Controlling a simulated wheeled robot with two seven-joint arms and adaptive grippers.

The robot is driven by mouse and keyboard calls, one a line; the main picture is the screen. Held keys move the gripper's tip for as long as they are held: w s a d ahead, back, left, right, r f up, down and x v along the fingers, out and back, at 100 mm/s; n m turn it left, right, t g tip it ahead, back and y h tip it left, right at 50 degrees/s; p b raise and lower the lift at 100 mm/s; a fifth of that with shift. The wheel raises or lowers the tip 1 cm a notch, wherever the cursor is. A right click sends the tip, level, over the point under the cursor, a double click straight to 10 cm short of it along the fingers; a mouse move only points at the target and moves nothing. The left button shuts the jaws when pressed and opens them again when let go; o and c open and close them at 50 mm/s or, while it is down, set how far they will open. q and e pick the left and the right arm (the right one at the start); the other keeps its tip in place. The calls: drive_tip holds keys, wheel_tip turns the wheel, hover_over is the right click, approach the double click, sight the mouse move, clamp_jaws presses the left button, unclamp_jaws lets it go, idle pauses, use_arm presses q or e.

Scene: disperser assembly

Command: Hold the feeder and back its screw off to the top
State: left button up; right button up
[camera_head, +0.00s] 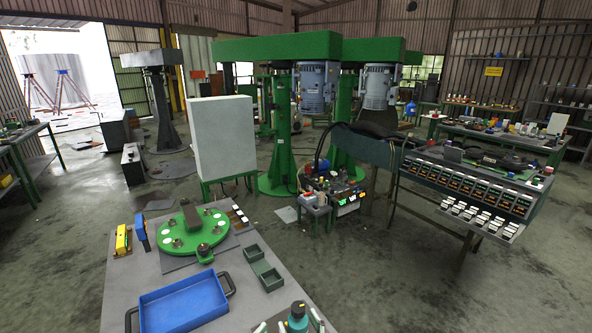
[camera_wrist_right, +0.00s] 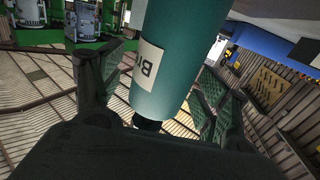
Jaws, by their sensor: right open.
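A teal cylinder (camera_wrist_right: 180,50) with a pale label reading "B…" stands between the fingers of my right gripper (camera_wrist_right: 160,62) in the right wrist view. The fingers are open, one on each side, with gaps visible beside the cylinder. A small black piece (camera_wrist_right: 147,124) shows at its near end. In the head view a teal bottle-like body with a dark top (camera_head: 298,320) is at the bottom edge, partly cut off. I cannot tell for sure which part is the feeder's screw. My left gripper is not in view.
The grey table (camera_head: 135,275) carries a blue tray (camera_head: 185,306), a round green plate (camera_head: 195,230), small green boxes (camera_head: 262,271), and a yellow block (camera_head: 122,240). Several white pieces (camera_head: 262,327) lie beside the teal body. A panel of instruments (camera_head: 465,185) stands to the right.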

drive_tip(key=shift+s, duration=0.15)
drive_tip(key=shift+v, duration=5.85)
drive_tip(key=shift+r, duration=0.1)
drive_tip(key=shift+s, duration=0.1)
